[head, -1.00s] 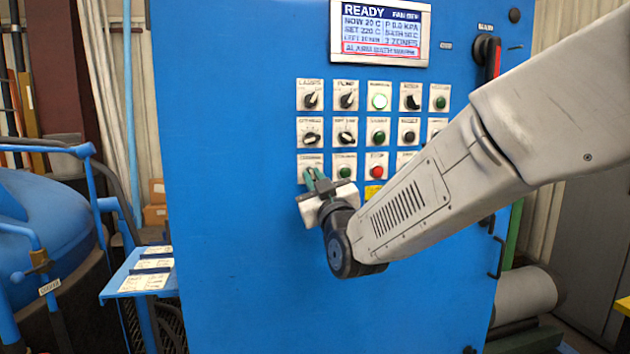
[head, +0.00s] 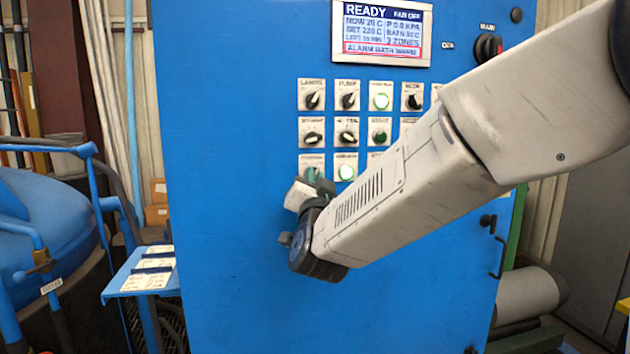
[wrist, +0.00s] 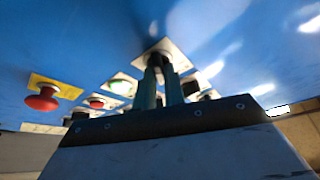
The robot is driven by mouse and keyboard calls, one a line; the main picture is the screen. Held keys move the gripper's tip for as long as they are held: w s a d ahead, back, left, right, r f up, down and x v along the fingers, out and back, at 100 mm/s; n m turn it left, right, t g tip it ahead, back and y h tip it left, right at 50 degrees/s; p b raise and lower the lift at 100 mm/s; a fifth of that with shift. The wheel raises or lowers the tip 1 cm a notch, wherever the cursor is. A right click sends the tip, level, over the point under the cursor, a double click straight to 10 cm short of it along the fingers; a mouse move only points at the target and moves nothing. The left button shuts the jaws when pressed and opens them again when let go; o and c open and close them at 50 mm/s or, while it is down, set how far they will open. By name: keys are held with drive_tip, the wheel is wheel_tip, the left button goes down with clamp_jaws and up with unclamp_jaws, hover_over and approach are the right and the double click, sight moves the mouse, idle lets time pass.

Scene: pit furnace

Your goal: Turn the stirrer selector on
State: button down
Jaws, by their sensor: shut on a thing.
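My gripper (head: 312,176) is at the left end of the bottom row on the blue panel. In the wrist view, its two dark green fingers (wrist: 161,64) are shut on a small dark selector knob (wrist: 157,52) on a pale plate (wrist: 176,52). The plate's top edge (head: 311,160) shows above my gripper in the head view; its label is too small to read. The fingers and wrist hide the knob in the head view, so I cannot tell its angle.
Several selectors and buttons fill the rows above, under a screen (head: 381,32) reading READY. A red mushroom button (wrist: 42,99) shows in the wrist view. A ledge with cards (head: 148,272) stands at left.

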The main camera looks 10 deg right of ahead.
drive_tip(key=shift+r+m, duration=0.1)
drive_tip(key=shift+m, duration=0.4)
drive_tip(key=c, duration=1.5)
unclamp_jaws()
drive_tip(key=v, duration=0.8)
drive_tip(key=shift+a, duration=0.1)
drive_tip(key=shift+w, duration=0.1)
